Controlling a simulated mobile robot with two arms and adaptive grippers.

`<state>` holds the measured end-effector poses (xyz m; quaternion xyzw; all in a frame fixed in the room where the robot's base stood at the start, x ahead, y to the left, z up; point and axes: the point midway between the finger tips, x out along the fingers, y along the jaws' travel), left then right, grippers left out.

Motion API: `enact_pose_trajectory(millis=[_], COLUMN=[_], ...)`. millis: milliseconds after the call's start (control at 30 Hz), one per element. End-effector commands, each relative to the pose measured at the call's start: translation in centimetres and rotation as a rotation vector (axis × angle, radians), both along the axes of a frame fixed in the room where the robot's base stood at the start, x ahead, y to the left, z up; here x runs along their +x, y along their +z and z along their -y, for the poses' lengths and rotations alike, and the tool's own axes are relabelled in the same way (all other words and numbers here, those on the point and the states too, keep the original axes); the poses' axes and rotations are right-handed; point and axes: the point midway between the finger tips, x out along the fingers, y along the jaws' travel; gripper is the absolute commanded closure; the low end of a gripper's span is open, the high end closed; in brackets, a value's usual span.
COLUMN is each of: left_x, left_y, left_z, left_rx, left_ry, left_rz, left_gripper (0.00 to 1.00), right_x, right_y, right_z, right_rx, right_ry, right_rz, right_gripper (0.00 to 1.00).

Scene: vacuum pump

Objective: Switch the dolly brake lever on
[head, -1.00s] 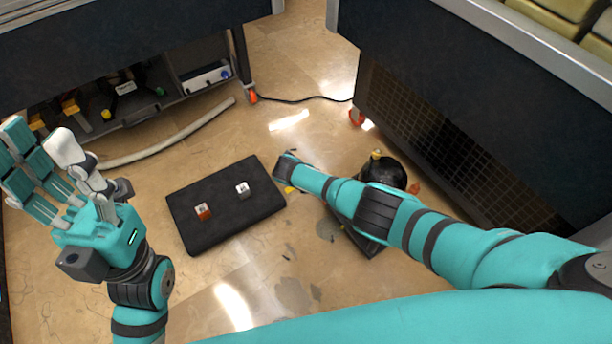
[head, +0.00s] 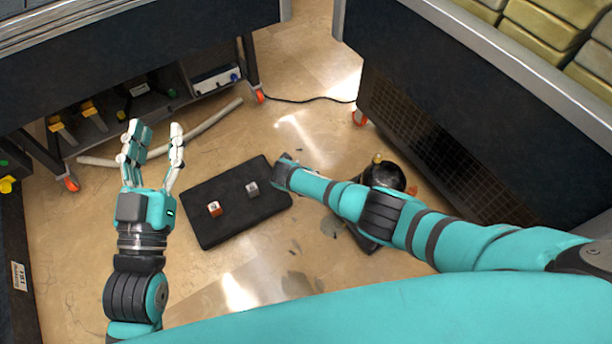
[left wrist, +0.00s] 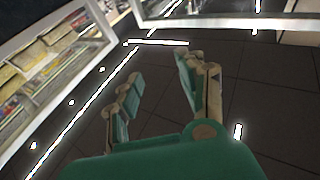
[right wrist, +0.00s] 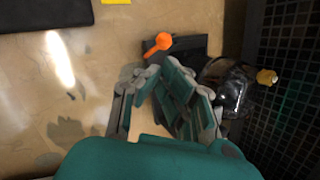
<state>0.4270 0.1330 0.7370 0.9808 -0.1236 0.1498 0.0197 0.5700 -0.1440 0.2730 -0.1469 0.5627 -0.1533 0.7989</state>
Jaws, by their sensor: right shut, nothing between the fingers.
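An orange lever (right wrist: 157,43) with a rounded end stands out from a dark base (right wrist: 190,47) in the right wrist view, just beyond my right gripper (right wrist: 150,72). The right fingers are drawn together, with nothing held and a small gap to the lever. A shiny black pump body (head: 386,174) with a brass-coloured cap shows beside my right forearm in the head view.
A black mat (head: 235,220) with two small cubes lies on the floor between my arms. A bench with orange casters (head: 260,95) stands behind. A cabinet with a dark grille (head: 425,130) is close to the pump's right. A pale hose (head: 205,123) and black cable lie behind.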

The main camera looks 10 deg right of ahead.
Motion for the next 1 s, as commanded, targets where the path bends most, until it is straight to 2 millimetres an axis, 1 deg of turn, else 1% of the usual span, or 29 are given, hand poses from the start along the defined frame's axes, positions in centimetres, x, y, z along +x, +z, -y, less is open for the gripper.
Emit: enact_pose_trajectory(millis=[33, 167, 267, 467, 600, 700, 800, 1000], left_x=[0.2, 0.5, 0.4, -0.8, -2.2, -3.2, -3.9, -4.6], left_y=[-0.7, -3.5, -5.7, -9.9, -12.5, -13.8, -14.8, -15.6], left_z=[-0.1, -0.4, -0.8, -1.7, -2.5, -2.9, -3.3, -3.5], left_rx=[0.015, 0.057, 0.088, 0.148, 0.184, 0.204, 0.218, 0.229], left_ry=[0.004, 0.013, 0.020, 0.036, 0.044, 0.050, 0.054, 0.057], left_rz=[-0.057, -0.214, -0.334, -0.574, -0.728, -0.814, -0.874, -0.923], left_gripper=[0.60, 0.60, 0.60, 0.60, 0.60, 0.60, 0.60, 0.60], right_x=[-0.1, -0.4, -0.6, -1.0, -1.2, -1.4, -1.5, -1.6], right_y=[0.6, 1.3, 2.0, 3.3, 4.0, 4.4, 4.7, 4.8], right_z=[-0.2, -0.5, -0.9, -1.5, -1.9, -2.1, -2.3, -2.4], right_rx=[0.001, 0.000, 0.000, 0.000, 0.000, 0.000, 0.000, 0.000], right_ry=[0.000, 0.001, 0.001, 0.001, 0.001, 0.001, 0.001, 0.000], right_rz=[0.000, 0.000, 0.000, 0.000, 0.000, 0.000, 0.000, 0.000], right_gripper=[1.00, 1.00, 1.00, 1.00, 1.00, 1.00, 1.00, 1.00])
